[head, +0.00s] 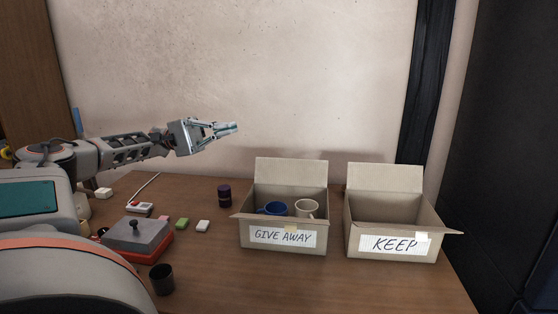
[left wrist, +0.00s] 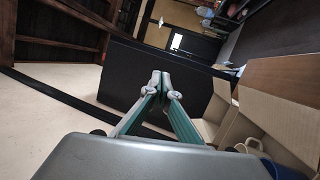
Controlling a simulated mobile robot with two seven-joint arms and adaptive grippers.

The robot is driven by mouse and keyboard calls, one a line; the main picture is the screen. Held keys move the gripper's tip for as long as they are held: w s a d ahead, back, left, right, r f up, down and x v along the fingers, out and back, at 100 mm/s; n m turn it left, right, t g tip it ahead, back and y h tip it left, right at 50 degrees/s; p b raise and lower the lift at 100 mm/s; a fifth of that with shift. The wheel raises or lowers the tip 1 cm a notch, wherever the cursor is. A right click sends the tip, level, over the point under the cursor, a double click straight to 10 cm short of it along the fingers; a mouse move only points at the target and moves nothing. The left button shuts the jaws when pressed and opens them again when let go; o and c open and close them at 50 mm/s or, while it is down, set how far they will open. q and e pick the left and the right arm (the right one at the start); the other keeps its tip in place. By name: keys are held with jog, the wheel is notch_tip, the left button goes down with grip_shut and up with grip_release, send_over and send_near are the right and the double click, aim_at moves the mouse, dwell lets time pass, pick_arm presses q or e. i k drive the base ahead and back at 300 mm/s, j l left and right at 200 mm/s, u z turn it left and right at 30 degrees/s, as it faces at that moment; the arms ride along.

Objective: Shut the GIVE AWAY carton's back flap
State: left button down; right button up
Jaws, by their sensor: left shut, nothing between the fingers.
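The GIVE AWAY carton (head: 283,238) stands on the table with its back flap (head: 291,172) upright and open. Its side flaps stick outward. A blue mug (head: 272,209) and a cream mug (head: 306,208) are inside it. My left gripper (head: 236,128) is shut and empty, in the air above and to the left of the back flap, touching nothing. In the left wrist view its fingertips (left wrist: 161,75) meet, and cardboard of a carton shows at the right. My right gripper is not in view.
The KEEP carton (head: 392,244) stands open to the right, its back flap upright. The wall is close behind.

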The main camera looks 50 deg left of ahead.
aim_at(277, 171)
jog(key=i+j, duration=0.25)
jog(key=j, duration=0.15)
jog(key=i+j, duration=0.25)
jog(key=j, duration=0.2)
jog(key=i+j, duration=0.25)
jog(key=j, duration=0.15)
